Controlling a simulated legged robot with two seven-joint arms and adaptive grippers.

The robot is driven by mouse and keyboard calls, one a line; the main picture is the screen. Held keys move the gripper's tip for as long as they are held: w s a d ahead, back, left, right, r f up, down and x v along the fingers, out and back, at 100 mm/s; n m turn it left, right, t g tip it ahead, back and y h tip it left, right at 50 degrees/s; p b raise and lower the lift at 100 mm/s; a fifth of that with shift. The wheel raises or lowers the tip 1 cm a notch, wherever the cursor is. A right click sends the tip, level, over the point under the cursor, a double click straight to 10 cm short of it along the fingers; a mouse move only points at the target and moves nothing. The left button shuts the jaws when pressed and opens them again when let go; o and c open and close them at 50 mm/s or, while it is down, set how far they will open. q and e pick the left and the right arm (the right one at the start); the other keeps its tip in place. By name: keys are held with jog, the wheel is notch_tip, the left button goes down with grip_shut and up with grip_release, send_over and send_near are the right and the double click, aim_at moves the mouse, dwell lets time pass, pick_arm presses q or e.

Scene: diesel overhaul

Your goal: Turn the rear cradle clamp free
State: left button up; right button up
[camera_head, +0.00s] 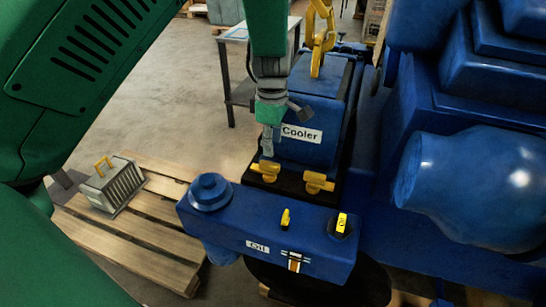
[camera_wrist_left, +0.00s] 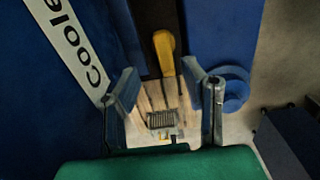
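Two yellow cradle clamps stand on the black cradle in front of the blue cooler (camera_head: 310,155): a left one (camera_head: 264,171) and a right one (camera_head: 318,182). I cannot tell from the pictures which is the rear one. My left gripper (camera_head: 267,147) points down just above the left clamp, beside the cooler's label. In the left wrist view its two fingers (camera_wrist_left: 164,88) are spread apart with nothing held between them. A yellow clamp handle (camera_wrist_left: 164,52) shows near the gap between the fingertips; contact cannot be told. My right gripper is out of view.
A yellow hook (camera_head: 320,40) hangs at the cooler's top. A blue housing (camera_head: 265,228) with yellow knobs stands in front of the clamps. The large blue engine (camera_head: 470,185) fills the right side. A wooden pallet (camera_head: 150,225) with a grey finned part (camera_head: 115,187) lies left.

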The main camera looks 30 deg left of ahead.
aim_at(272, 163)
pick_arm(q)
notch_tip(272, 163, up, 5)
jog(key=shift+f, duration=0.2)
dwell(0.4)
